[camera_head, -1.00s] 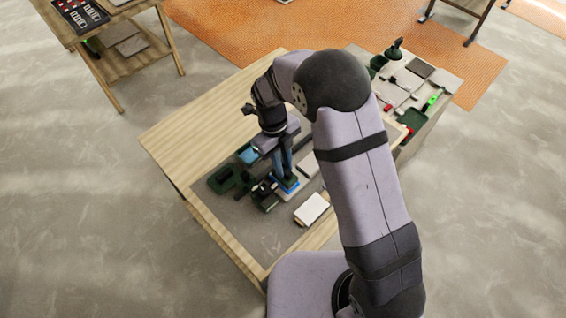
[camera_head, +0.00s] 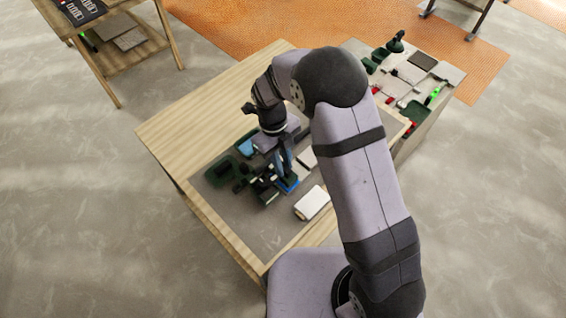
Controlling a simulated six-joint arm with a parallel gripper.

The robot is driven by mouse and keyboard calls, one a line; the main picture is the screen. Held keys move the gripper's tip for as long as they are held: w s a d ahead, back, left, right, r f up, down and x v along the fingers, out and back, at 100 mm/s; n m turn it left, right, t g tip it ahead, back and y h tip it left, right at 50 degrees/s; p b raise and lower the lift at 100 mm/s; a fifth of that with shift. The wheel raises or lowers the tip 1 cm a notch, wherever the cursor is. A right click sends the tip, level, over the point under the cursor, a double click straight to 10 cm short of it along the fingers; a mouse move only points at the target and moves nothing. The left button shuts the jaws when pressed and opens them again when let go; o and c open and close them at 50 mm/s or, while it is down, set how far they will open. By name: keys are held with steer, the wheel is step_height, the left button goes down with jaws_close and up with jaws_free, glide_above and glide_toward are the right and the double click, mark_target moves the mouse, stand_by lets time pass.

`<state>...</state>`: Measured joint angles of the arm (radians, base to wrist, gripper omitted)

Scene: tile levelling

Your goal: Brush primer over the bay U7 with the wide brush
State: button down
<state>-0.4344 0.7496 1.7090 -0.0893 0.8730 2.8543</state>
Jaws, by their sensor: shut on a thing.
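My gripper (camera_head: 286,173) points down over the grey work area of the wooden table and is shut on a tool that I take for the wide brush. The tool is mostly hidden by the fingers. A bright blue piece (camera_head: 291,184) shows low at the fingertips; I cannot tell whether it belongs to the brush or lies on the table. I cannot make out bay U7 or any label, nor whether the bristles touch a surface.
Dark green trays (camera_head: 222,174) stand left of my gripper, with dark items (camera_head: 264,190) close beside it. A white block (camera_head: 312,203) lies to the lower right. A side bench (camera_head: 444,82) holds tools and green containers. The wooden table's (camera_head: 190,128) upper left is clear.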

steer(key=shift+f+b, duration=0.4)
steer(key=shift+f, duration=0.1)
stand_by(0.4)
steer(key=shift+w+d, duration=0.15)
steer(key=shift+w+d, duration=0.85)
steer(key=shift+d, duration=0.05)
steer(key=shift+w+d, duration=0.9)
steer(key=shift+d, duration=0.1)
steer(key=shift+s+a, duration=0.15)
steer(key=shift+a, duration=0.05)
steer(key=shift+s+a, duration=0.85)
steer(key=shift+a, duration=0.1)
steer(key=shift+s+a+r, duration=0.1)
steer(key=shift+s+a, duration=0.8)
steer(key=shift+s, duration=0.05)
